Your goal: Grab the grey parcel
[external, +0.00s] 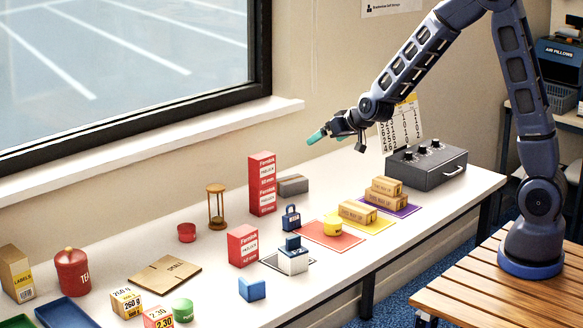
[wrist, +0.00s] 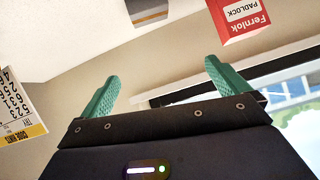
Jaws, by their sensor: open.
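The grey parcel (external: 293,185) is a low grey box lying on the white table (external: 335,196), just right of the tall red Fernlok box (external: 262,184). In the wrist view, a grey box with a tan band, apparently the grey parcel (wrist: 147,12), is cut off by the top edge. My gripper (external: 317,136) has teal fingers and is in the air above and slightly right of the parcel, near the wall. In the wrist view my gripper (wrist: 161,70) is open, with nothing between its fingers.
A red padlock box (wrist: 238,14) shows upside down in the wrist view. A blue padlock (external: 291,217) stands in front of the parcel. Coloured mats with small cartons (external: 357,212) and a dark control box (external: 427,168) are to the right. Bare table lies right of the parcel.

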